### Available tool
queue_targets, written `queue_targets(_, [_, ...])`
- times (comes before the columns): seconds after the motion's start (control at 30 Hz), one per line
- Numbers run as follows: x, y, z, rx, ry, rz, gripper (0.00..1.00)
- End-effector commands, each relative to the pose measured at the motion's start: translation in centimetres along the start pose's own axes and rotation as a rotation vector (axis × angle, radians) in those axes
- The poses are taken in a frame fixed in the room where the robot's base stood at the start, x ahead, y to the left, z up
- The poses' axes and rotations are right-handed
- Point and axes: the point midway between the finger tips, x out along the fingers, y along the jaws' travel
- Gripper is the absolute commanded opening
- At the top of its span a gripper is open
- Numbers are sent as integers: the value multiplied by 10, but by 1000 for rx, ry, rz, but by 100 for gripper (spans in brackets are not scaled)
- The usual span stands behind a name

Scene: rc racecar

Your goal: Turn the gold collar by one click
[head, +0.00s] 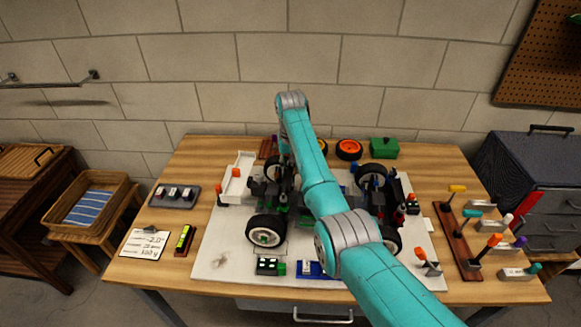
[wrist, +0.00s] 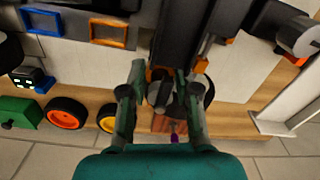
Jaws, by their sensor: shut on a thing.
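The RC car (head: 264,228) stands on a white mat on the bench, with my arm crossing over its middle. In the wrist view my gripper (wrist: 160,74) reaches into dark parts of the car. Its two fingers stand on either side of a small gold-orange part (wrist: 155,73), which I take to be the gold collar, and are shut on it. A grey rounded part (wrist: 160,93) shows just below it, between the fingers. The collar's marks and exact turn cannot be made out. In the head view my arm hides the gripper and the collar.
Loose orange (head: 348,149) and yellow wheels and a green box (head: 384,147) lie along the back edge. A tool rack (head: 460,245) stands at the right. A white tray-like part (head: 238,178) is at the left. Dark car parts crowd close around my fingers.

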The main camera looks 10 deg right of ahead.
Motion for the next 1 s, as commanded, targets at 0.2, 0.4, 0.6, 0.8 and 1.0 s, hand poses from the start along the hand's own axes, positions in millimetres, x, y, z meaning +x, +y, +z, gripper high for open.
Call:
queue_targets(0.2, [0,0,0,42,0,0,0])
queue_targets(0.4, [0,-1,0,155,0,0,0])
queue_targets(0.6, [0,-1,0,315,0,0,0])
queue_targets(0.8, [0,-2,0,469,0,0,0])
queue_targets(1.0, [0,-2,-1,590,0,0,0])
